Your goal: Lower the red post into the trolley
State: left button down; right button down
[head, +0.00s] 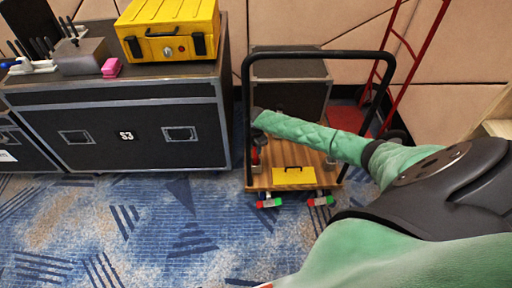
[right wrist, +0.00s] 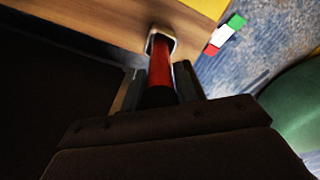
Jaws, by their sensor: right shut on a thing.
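The trolley has a wooden deck (head: 262,180) and a black tube handle frame (head: 318,53). My right arm reaches in from the right, across the frame. My right gripper (right wrist: 160,82) is shut on the red post (right wrist: 161,62). In the right wrist view the post's far end meets a pale-rimmed socket (right wrist: 173,42) at the wooden deck. It appears to be inside the rim, but I cannot tell how deep. In the head view a bit of the red post (head: 255,156) shows at the deck's left side, and the gripper is mostly hidden. My left gripper is not in view.
A black case (head: 290,88) stands behind. A large black case (head: 125,135) on the left carries a yellow toolbox (head: 170,30). A red hand truck (head: 412,50) is behind right. Carpet in front is clear.

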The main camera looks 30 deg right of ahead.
jog(key=shift+f, duration=0.15)
jog(key=c, duration=0.5)
grip_release()
